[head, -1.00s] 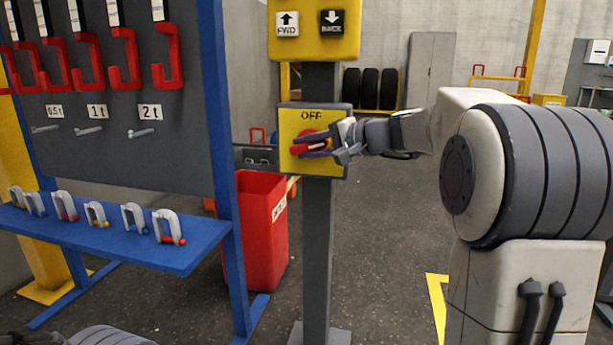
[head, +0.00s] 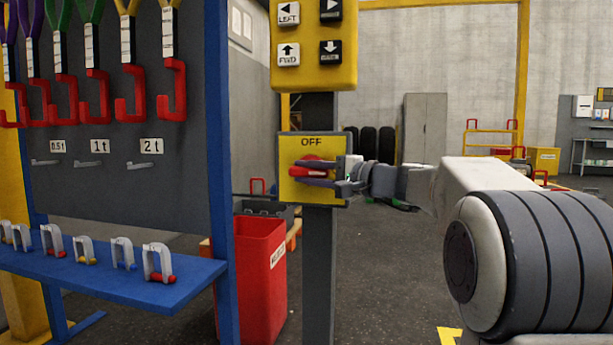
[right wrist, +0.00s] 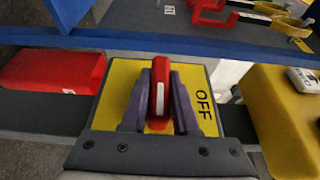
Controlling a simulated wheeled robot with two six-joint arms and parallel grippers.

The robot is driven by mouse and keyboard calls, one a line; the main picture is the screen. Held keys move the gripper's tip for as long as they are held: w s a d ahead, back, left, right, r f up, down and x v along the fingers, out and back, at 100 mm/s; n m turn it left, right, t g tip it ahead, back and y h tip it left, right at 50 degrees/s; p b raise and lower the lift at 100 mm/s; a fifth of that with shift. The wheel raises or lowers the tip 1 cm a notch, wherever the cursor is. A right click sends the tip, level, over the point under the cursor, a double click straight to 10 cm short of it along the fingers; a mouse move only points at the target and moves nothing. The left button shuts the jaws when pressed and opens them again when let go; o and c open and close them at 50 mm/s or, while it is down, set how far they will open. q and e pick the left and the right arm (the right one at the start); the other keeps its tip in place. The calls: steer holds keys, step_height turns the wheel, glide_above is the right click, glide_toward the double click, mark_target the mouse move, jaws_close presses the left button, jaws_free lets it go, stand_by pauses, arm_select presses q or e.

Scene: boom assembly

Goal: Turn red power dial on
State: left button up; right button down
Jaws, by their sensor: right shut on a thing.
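The red power dial (head: 304,172) sits on a yellow panel (head: 289,191) fixed to a grey post, with the word OFF above it. Its handle lies roughly horizontal across the panel in the head view. My right gripper (head: 318,173) comes in from the right and is shut on the handle. In the right wrist view, the red dial (right wrist: 160,90) with a white mark stands between the two purple fingers of the right gripper (right wrist: 160,98). The OFF label shows sideways to the right there. My left gripper is not in view.
A yellow button box (head: 314,72) hangs above the panel. A red bin (head: 256,265) stands behind the post's left side. A tool rack with red hooks and a blue shelf (head: 130,282) of shackles is at left. Open floor lies behind my right arm.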

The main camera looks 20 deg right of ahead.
steer(key=shift+d, duration=0.1)
steer(key=c, duration=0.7)
jaws_free()
steer(key=p+v, duration=0.2)
steer(key=v, duration=0.7)
steer(key=shift+s+d+p, duration=0.1)
steer(key=shift+s+p, duration=0.1)
steer(key=shift+p, duration=0.2)
steer(key=shift+s+d, duration=0.2)
steer(key=shift+s, duration=0.25)
